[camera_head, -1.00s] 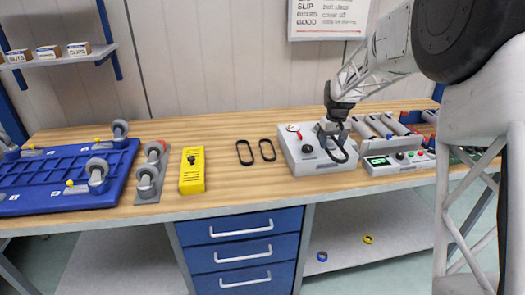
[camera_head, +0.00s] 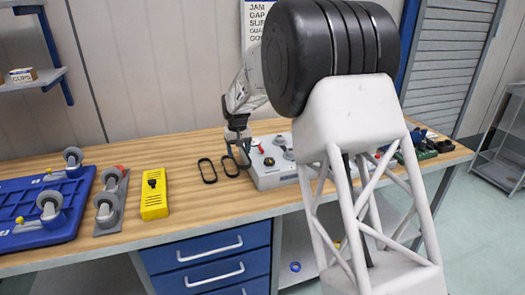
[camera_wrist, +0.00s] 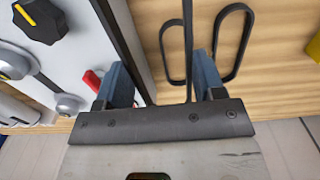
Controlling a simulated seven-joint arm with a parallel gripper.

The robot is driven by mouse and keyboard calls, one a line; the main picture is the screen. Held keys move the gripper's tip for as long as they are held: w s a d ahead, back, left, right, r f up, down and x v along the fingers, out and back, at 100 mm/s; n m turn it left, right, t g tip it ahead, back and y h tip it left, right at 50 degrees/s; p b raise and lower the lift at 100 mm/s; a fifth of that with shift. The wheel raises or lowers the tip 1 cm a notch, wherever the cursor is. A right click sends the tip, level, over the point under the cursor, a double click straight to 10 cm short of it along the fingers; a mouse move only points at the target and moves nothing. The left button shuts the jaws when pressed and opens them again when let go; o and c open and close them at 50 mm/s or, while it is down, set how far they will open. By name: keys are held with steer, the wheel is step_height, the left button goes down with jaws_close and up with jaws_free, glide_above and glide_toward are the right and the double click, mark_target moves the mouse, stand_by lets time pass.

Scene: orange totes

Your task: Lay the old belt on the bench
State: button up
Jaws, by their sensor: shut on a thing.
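My gripper (camera_head: 237,135) is above the bench (camera_head: 185,190), just left of the grey control box (camera_head: 272,178). It is shut on a dark belt (camera_wrist: 188,40), which shows edge-on as a thin strap between the fingers (camera_wrist: 160,62) in the wrist view. Two dark belt loops lie flat on the bench: one on the left (camera_head: 207,171) and one (camera_head: 230,167) almost under my gripper. In the head view the held belt overlaps the nearer loop, so I cannot tell whether it touches the bench.
The control box has a red lever (camera_wrist: 93,82) and knobs beside my left finger. A yellow device (camera_head: 154,196), a grey caster plate (camera_head: 111,205) and a blue caster tray (camera_head: 40,215) stand to the left. Bare wood lies between the yellow device and the loops.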

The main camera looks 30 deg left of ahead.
glide_above(186, 180)
step_height(186, 180, down, 2)
steer(key=shift+s+f, duration=0.1)
steer(key=shift+f, duration=0.1)
steer(key=shift+f, duration=0.15)
steer(key=shift+f, duration=2.4)
steer(key=shift+f, duration=1.9)
steer(key=o, duration=1)
steer(key=shift+d+r, duration=0.1)
steer(key=shift+r, duration=0.7)
steer(key=shift+r, duration=0.75)
